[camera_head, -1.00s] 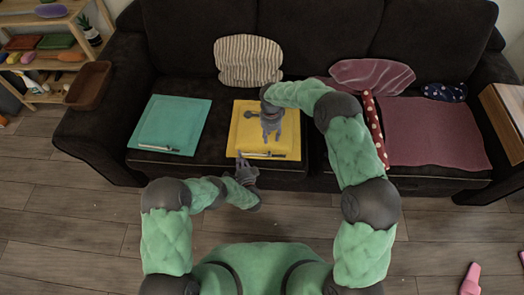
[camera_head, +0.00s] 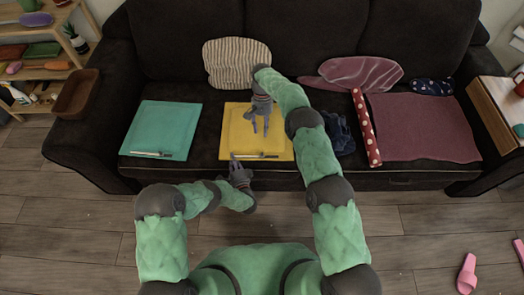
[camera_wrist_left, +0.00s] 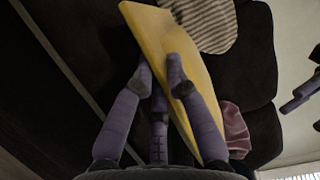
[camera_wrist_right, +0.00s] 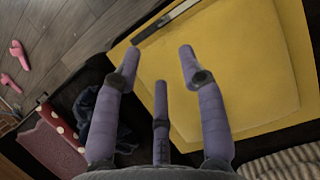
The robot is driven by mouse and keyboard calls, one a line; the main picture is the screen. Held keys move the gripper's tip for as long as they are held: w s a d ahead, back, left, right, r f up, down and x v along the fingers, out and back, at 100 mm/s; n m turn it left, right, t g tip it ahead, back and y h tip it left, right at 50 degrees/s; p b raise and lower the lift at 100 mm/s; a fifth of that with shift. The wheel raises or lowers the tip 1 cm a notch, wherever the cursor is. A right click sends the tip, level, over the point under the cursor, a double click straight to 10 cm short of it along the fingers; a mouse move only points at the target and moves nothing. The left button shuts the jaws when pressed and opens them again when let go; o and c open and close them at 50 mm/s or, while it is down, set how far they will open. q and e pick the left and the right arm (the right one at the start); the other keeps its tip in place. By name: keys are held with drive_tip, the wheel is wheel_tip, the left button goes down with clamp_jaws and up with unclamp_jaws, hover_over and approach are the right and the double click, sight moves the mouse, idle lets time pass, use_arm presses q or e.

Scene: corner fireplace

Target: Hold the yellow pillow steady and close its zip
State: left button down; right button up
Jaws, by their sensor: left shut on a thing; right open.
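The yellow pillow (camera_head: 270,136) lies flat on the dark sofa seat. Its zip strip (camera_head: 262,156) runs along the front edge, and it also shows in the right wrist view (camera_wrist_right: 165,20). My left gripper (camera_head: 235,163) is shut on the pillow's front edge near the left corner; in the left wrist view the fingers (camera_wrist_left: 160,72) sit on both sides of the yellow edge (camera_wrist_left: 190,50). My right gripper (camera_head: 259,130) is open and empty above the pillow; in the right wrist view its fingers (camera_wrist_right: 158,60) are spread near the zip end of the pillow.
A teal pillow (camera_head: 165,125) with its own zip lies to the left. A striped cushion (camera_head: 236,62) leans behind. Dark blue cloth (camera_head: 338,132), a red dotted roll (camera_head: 366,128) and a maroon cloth (camera_head: 425,128) lie to the right.

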sight(262, 155)
drive_tip(key=shift+n, duration=0.4)
drive_tip(key=x, duration=1.2)
drive_tip(key=shift+s, duration=0.1)
clamp_jaws()
